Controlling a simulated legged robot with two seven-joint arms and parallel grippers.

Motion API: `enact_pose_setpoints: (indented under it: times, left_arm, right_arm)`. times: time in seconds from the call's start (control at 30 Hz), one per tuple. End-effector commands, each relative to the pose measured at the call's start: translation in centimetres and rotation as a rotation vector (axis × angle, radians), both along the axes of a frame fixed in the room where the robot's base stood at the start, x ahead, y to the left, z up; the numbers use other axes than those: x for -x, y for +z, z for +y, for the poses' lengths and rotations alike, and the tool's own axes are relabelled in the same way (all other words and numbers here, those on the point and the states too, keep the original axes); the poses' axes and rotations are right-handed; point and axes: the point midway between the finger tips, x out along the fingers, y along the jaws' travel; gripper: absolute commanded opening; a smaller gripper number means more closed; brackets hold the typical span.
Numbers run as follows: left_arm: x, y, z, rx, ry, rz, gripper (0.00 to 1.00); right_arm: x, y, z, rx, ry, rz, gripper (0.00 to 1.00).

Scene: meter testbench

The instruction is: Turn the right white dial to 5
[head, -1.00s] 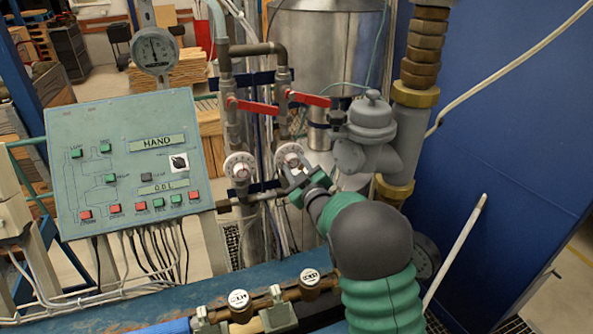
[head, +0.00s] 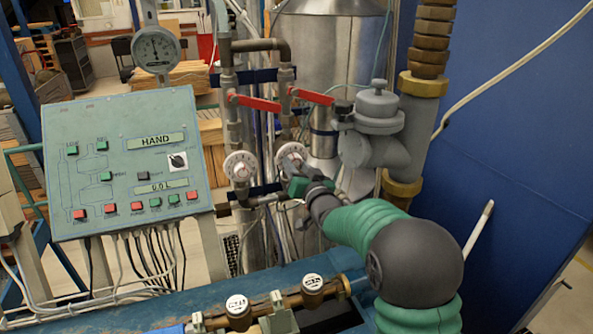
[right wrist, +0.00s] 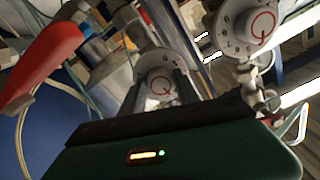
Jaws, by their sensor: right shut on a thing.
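The right white dial (head: 292,154) is on the right pipe, partly hidden by my right gripper (head: 291,170). In the right wrist view, this dial (right wrist: 160,78) with its red mark sits between the fingers of my right gripper (right wrist: 163,95), which is shut on it. Its numbers are too small and covered to read. The left white dial (head: 240,166) is clear of the gripper; it also shows in the right wrist view (right wrist: 248,22). My left gripper is not in view.
Two red valve levers (head: 254,103) are above the dials. A grey valve body (head: 375,135) stands close on the right. A green control panel (head: 125,165) is on the left, and a brown pipe with white-topped caps (head: 237,304) runs below.

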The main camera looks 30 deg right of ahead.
Motion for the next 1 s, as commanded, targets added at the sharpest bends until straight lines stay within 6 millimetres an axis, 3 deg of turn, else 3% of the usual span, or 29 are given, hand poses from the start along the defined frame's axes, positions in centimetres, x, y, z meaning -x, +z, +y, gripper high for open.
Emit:
enact_pose_setpoints:
  times: [0.03,0.6,1.0]
  left_arm:
    - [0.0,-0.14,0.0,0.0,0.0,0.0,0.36]
    - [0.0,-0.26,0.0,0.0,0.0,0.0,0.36]
    - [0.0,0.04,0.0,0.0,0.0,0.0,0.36]
  right_arm:
    - [-0.02,0.9,-0.25,-0.037,-0.003,-0.031,0.0]
    - [0.06,0.96,-0.45,-0.554,-0.005,-0.153,0.0]
    - [0.08,0.9,-0.51,-0.797,-0.005,-0.211,0.0]
